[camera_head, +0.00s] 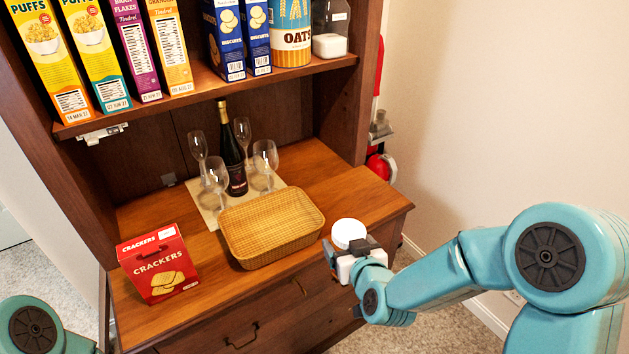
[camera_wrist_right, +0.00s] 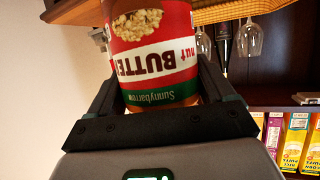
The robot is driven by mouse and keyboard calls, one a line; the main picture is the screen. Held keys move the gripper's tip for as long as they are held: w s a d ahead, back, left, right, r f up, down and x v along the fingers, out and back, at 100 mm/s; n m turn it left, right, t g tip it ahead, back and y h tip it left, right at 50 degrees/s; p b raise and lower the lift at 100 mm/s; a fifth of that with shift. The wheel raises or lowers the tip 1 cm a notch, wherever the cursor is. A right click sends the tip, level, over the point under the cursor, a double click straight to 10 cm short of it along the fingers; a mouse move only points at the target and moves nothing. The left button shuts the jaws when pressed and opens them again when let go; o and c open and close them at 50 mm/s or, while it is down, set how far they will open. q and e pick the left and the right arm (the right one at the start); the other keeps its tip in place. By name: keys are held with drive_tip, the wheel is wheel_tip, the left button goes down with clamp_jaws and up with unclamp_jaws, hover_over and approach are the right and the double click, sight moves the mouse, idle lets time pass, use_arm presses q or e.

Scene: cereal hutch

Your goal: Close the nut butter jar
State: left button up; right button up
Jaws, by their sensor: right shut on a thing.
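The nut butter jar, with a red, white and green label, shows upside down in the right wrist view (camera_wrist_right: 155,55), between the two fingers of my right gripper (camera_wrist_right: 158,95). In the head view my right gripper (camera_head: 350,248) is at the front right corner of the hutch counter, shut on the jar. A round white lid (camera_head: 349,232) shows above the gripper there. The jar's body is mostly hidden behind the gripper. I cannot tell whether the lid sits tight. My left gripper is out of view; only part of the left arm shows at the lower left.
A wicker basket (camera_head: 235,248) lies just left of my right gripper. A red cracker box (camera_head: 158,268) stands at the counter's left. A dark bottle (camera_head: 232,165) and several glasses stand on a mat behind. Cereal boxes fill the shelf above.

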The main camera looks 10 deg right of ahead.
drive_tip(key=s+a+f+n+g+y, duration=0.1)
drive_tip(key=s+a+f+n+y, duration=0.2)
drive_tip(key=a, duration=0.4)
drive_tip(key=s+a+f+n+g+y, duration=0.2)
drive_tip(key=s+a+f+n+y, duration=0.2)
drive_tip(key=a, duration=0.4)
drive_tip(key=shift+f+n+y, duration=0.5)
drive_tip(key=shift+f+y, duration=0.05)
drive_tip(key=shift+y, duration=0.35)
